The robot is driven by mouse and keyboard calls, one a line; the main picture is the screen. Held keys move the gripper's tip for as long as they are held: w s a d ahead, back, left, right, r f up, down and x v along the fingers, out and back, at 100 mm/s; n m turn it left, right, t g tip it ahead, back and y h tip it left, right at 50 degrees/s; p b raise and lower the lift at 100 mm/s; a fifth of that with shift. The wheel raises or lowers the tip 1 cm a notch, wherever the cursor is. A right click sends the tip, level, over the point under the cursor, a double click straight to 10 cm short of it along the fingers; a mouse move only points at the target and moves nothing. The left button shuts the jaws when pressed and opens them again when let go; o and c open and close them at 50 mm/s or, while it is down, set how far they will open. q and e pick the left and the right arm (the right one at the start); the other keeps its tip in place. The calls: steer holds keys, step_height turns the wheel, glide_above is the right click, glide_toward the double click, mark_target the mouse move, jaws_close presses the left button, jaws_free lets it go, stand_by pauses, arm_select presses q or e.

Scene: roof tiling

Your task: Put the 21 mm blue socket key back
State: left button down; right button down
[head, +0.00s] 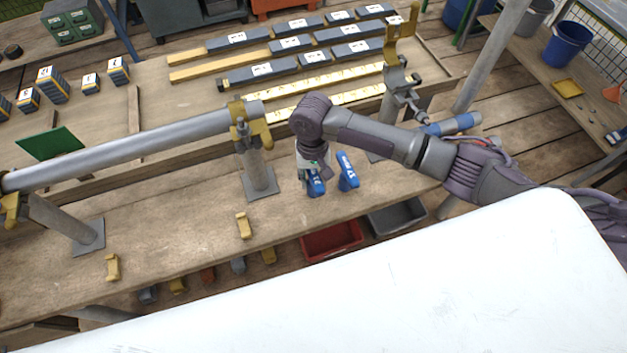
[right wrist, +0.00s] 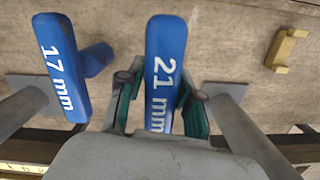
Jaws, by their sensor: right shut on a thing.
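The blue 21 mm socket key (head: 316,185) is at the wooden bench near the middle of the head view. In the right wrist view the 21 mm key (right wrist: 166,62) shows its white label between the fingers. My right gripper (head: 312,172) reaches down over it, and its fingers (right wrist: 160,100) are shut on the key's handle. I cannot tell whether the key touches the bench. A blue 17 mm socket key (head: 347,171) is just to the right in the head view; it shows at the left in the right wrist view (right wrist: 62,65). My left gripper is not in view.
A scaffold tube (head: 130,146) on posts runs along the left. A yellow clip (head: 244,226) lies on the bench. A red bin (head: 331,241) and a grey bin (head: 396,216) stand below the front edge. A blue cylinder (head: 452,125) lies behind my right arm.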

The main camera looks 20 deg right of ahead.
step_height(320, 180, down, 2)
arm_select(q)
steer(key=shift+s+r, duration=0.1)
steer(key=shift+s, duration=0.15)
arm_select(e)
steer(key=shift+f, duration=0.15)
steer(key=c, duration=0.8)
jaws_free()
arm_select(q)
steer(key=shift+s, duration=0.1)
arm_select(e)
steer(key=shift+o, duration=0.2)
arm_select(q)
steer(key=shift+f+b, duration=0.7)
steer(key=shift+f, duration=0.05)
arm_select(e)
steer(key=r, duration=0.8)
steer(key=w+r, duration=0.1)
steer(key=r, duration=0.3)
steer(key=shift+w+d+r, duration=0.1)
